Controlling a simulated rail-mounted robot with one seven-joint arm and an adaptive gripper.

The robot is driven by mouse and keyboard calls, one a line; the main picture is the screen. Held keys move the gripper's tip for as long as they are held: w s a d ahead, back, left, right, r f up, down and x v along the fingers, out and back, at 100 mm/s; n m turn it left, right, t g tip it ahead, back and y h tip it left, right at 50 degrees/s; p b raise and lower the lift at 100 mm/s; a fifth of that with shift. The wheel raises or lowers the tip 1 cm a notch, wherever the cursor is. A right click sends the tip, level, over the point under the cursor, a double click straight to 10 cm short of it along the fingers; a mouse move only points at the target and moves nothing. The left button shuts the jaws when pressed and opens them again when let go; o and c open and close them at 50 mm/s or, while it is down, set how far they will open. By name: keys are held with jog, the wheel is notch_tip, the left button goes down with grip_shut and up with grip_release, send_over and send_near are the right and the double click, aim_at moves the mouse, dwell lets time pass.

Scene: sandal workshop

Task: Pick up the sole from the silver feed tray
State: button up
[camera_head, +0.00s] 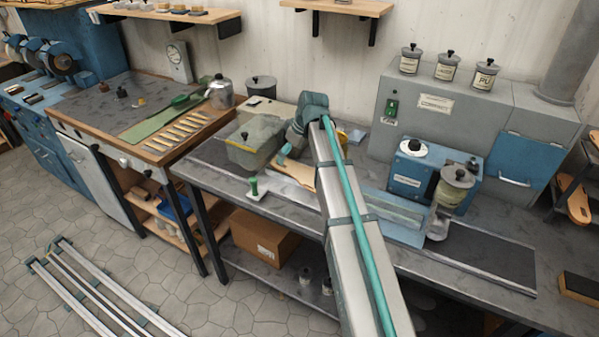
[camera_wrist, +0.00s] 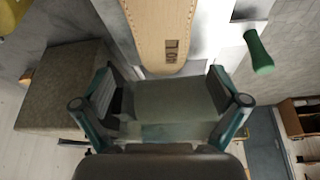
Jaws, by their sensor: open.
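The sole (camera_wrist: 163,30) is a flat tan piece with dark lettering near its rounded end. It lies on the silver feed tray (camera_wrist: 212,30). In the head view the sole (camera_head: 298,171) shows as a tan strip just left of my arm, partly hidden. My gripper (camera_wrist: 169,88) is open and empty, its fingers spread to either side of the sole's rounded end. The sole's end sits just beyond the fingertips in the wrist view; the height gap is hard to tell. In the head view my gripper (camera_head: 281,160) is over the bench beside the sole.
A green handle (camera_head: 254,187) stands upright at the bench's front, seen also in the wrist view (camera_wrist: 258,52). A blue machine (camera_head: 418,183) stands right of my arm.

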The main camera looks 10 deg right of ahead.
aim_at(286, 164)
jog(key=shift+p+x, duration=0.95)
jog(key=shift+x, duration=1.4)
jog(key=shift+s+a, duration=0.15)
jog(key=c, duration=1.3)
jog(key=shift+r, duration=0.25)
